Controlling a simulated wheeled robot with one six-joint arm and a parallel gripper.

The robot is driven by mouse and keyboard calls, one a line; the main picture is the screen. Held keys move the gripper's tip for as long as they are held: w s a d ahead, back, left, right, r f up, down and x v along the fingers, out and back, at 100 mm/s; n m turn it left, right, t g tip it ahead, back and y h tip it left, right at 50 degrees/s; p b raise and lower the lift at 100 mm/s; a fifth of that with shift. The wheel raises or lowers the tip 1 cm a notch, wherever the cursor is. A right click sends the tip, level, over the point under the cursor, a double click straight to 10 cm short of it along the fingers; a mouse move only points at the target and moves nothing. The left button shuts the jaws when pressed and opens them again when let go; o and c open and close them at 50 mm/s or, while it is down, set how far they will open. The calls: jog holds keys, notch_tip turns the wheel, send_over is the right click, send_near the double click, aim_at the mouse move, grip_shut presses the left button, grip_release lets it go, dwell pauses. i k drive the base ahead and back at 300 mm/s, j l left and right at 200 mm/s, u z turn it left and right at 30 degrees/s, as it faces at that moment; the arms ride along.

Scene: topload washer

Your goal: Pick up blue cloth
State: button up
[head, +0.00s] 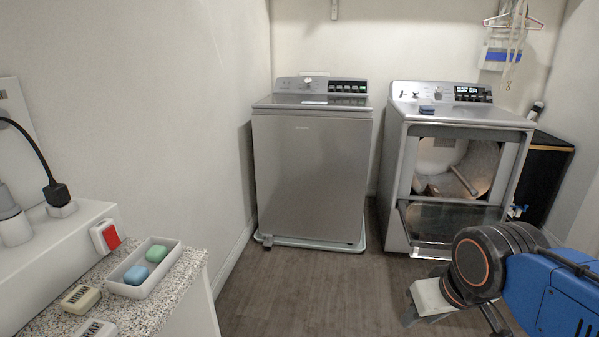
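A small blue item (427,109) lies on top of the right-hand machine, near its front left; it looks like a folded cloth but is too small to be sure. My gripper (415,312) is low at the bottom right, in front of the right-hand machine and well apart from the blue item. Only part of the gripper shows beside my blue arm, and its fingertips are not clear enough to tell open from shut.
The right-hand machine (400,150) has its door (452,222) folded down, jutting forward. A closed washer (310,175) stands left of it. A speckled counter (150,312) with a soap tray (172,262) is at the left. Wooden floor (300,290) is clear between.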

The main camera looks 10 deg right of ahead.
aim_at(426, 110)
jog(key=i, duration=1.75)
jog(key=i+z, duration=0.1)
jog(key=i, duration=0.7)
jog(key=i+j+z, duration=0.1)
jog(key=i, duration=0.7)
jog(key=j, duration=0.1)
